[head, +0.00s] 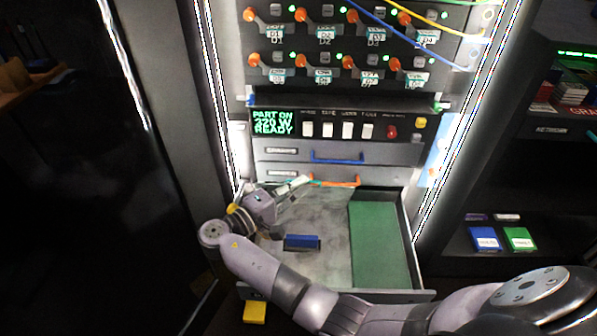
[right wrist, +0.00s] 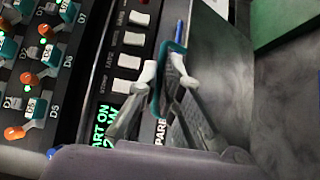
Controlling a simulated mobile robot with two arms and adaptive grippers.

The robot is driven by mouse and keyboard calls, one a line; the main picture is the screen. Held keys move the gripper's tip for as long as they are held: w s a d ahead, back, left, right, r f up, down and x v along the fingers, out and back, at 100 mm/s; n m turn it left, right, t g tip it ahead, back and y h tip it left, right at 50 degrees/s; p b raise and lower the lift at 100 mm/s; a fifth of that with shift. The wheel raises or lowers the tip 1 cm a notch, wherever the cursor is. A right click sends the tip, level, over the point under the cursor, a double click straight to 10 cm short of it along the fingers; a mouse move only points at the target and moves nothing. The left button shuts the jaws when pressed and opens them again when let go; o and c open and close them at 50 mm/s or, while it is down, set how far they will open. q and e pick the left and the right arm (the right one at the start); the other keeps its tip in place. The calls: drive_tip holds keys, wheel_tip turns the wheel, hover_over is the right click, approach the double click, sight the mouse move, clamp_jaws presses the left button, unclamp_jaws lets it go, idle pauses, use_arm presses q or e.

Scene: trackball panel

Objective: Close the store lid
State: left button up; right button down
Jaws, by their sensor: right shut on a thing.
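My right gripper (head: 300,183) is in front of the lower drawer front, at the left end of its orange handle (head: 336,183). In the right wrist view its fingers (right wrist: 163,78) are shut on a small teal-edged piece (right wrist: 163,52); what this belongs to is unclear. Below the drawer fronts an open tray (head: 327,222) extends from the cabinet, with a blue block (head: 301,242) and a green panel (head: 374,245) inside. No part is clearly readable as the store lid. My left gripper is not in view.
Above are a screen with white keys (head: 347,130), rows of orange-knobbed switches (head: 350,15) and a drawer with a blue handle (head: 338,158). A yellow block (head: 255,312) is below the tray. Shelves with blue and green boxes (head: 519,238) stand at right.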

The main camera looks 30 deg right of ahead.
drive_tip(key=shift+s+a+f, duration=0.15)
drive_tip(key=shift+s+f, duration=0.1)
drive_tip(key=shift+f, duration=0.15)
drive_tip(key=c, duration=2)
unclamp_jaws()
drive_tip(key=shift+r, duration=0.1)
